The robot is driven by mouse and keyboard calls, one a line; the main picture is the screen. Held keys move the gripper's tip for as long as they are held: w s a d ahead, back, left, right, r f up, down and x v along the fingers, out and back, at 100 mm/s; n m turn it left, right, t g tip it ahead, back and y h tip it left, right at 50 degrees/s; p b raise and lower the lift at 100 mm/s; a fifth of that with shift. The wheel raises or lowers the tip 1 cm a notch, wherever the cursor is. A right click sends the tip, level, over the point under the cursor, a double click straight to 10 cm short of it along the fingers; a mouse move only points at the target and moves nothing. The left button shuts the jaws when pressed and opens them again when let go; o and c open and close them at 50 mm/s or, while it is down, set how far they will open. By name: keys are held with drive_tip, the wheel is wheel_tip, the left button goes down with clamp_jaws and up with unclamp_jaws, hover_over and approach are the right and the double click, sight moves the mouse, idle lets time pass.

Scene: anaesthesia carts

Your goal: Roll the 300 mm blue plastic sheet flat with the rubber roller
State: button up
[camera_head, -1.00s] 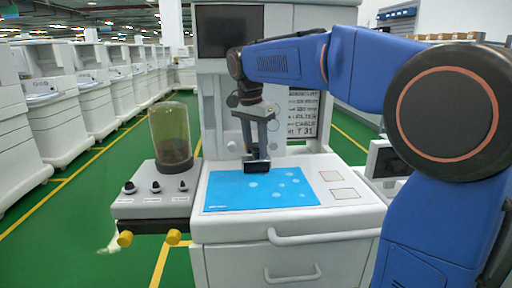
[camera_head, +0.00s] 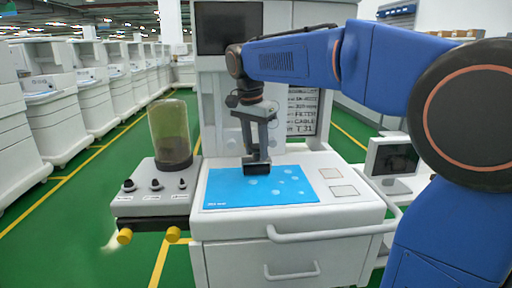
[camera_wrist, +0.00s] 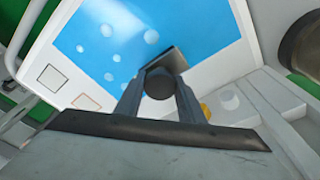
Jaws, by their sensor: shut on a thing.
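The blue plastic sheet (camera_head: 235,193) lies on the white cart top, with several pale round spots on it, mostly on its right part. My gripper (camera_head: 256,154) points down over the sheet's far edge and is shut on the black rubber roller (camera_head: 257,168). The roller is at or just above the sheet near its far middle; I cannot tell whether they touch. In the wrist view the dark roller (camera_wrist: 159,84) sits between my fingers, with the sheet (camera_wrist: 150,20) beyond it. The roller hides a small part of the sheet.
A clear canister (camera_head: 170,134) stands on a side unit with several knobs (camera_head: 155,187) left of the cart top. Two square pads (camera_head: 343,190) lie right of the sheet. A dark monitor (camera_head: 228,27) is above, and a small screen (camera_head: 392,157) stands at the right.

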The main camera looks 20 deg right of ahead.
drive_tip(key=shift+s+a, duration=0.15)
drive_tip(key=shift+s, duration=0.6)
drive_tip(key=shift+s, duration=0.15)
drive_tip(key=shift+s+a, duration=0.2)
drive_tip(key=shift+s, duration=0.7)
drive_tip(key=shift+s+a+f, duration=0.1)
drive_tip(key=shift+s+a, duration=0.1)
drive_tip(key=shift+s, duration=0.85)
drive_tip(key=shift+s, duration=0.1)
drive_tip(key=shift+s, duration=0.15)
drive_tip(key=shift+s+a, duration=0.2)
drive_tip(key=shift+s, duration=0.6)
drive_tip(key=shift+s, duration=0.15)
